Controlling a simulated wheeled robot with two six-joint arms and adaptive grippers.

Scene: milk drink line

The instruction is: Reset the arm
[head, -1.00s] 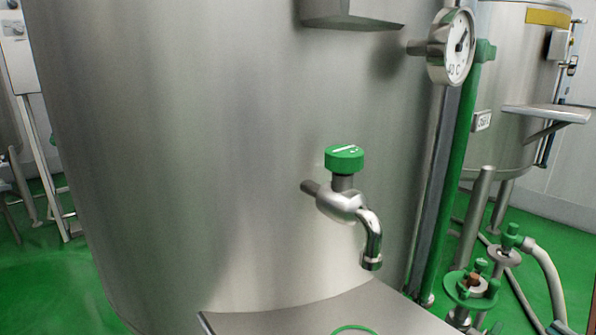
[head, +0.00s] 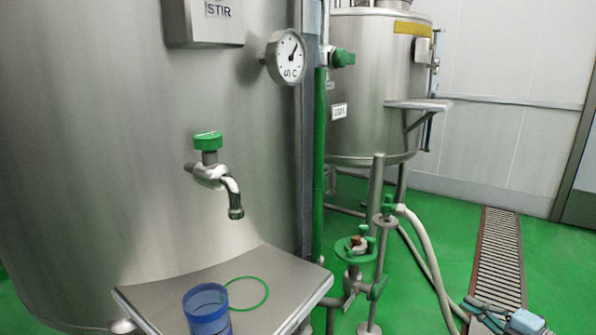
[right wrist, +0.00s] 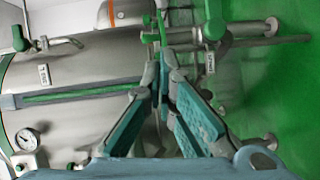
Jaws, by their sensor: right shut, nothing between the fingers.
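My right gripper (head: 470,304) shows at the bottom right of the head view, over the green floor near the drain grate. It is shut and empty. In the right wrist view its teal fingers (right wrist: 160,68) come together at their tips with nothing between them. My left gripper is in neither view now.
A blue cup (head: 207,303) stands at the steel shelf (head: 165,290), near a green ring (head: 248,292). A tap (head: 213,174) and gauge (head: 286,56) stick out from the large tank (head: 90,150). A white hose (head: 428,255) and valves stand right. Floor around the drain grate (head: 497,260) is mostly clear.

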